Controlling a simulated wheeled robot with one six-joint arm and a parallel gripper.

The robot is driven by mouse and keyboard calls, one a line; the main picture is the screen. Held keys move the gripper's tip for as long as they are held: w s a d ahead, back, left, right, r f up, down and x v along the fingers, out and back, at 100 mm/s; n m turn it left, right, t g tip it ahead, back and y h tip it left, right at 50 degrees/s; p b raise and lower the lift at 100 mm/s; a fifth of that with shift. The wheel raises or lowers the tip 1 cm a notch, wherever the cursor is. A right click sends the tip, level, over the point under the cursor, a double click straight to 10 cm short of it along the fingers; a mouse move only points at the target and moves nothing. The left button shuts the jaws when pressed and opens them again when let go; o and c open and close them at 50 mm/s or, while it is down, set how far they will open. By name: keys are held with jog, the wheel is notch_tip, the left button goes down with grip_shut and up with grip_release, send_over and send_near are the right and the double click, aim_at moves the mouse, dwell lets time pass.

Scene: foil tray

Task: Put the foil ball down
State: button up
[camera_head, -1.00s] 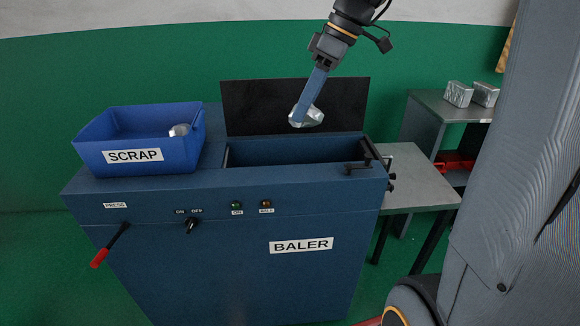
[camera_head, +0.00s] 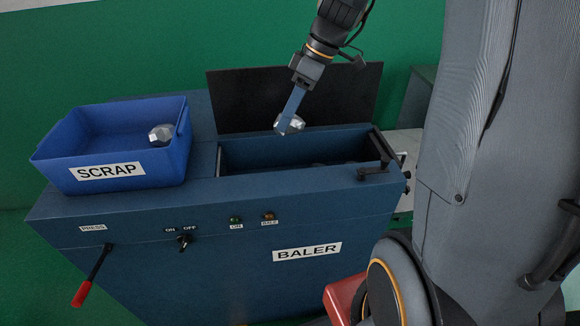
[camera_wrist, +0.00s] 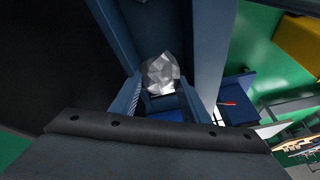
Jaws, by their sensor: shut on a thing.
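The foil ball (camera_head: 290,123) is a crumpled silver lump held between the fingers of my gripper (camera_head: 287,126). It is just above the open chamber of the blue baler (camera_head: 130,228). In the wrist view the foil ball (camera_wrist: 160,74) sits between the two blue fingers (camera_wrist: 157,92). The baler's dark lid (camera_head: 345,95) stands raised behind the chamber. Part of the chamber floor shows, with something dim on it that I cannot make out.
A blue bin (camera_head: 168,163) marked SCRAP stands on the left of the baler top, with another silver lump (camera_head: 160,135) in it. A latch handle (camera_head: 375,171) is at the chamber's right end. A red-handled lever (camera_head: 92,276) hangs at the front left.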

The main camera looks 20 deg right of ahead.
notch_tip(320, 180, down, 18)
jog(key=p, duration=0.2)
jog(key=shift+p, duration=0.35)
jog(key=o, duration=0.7)
jog(key=shift+f, duration=0.1)
jog(key=o, duration=0.4)
jog(key=shift+r, duration=0.2)
jog(key=b+v, duration=0.2)
jog(key=v, duration=1)
jog(key=shift+d, duration=0.1)
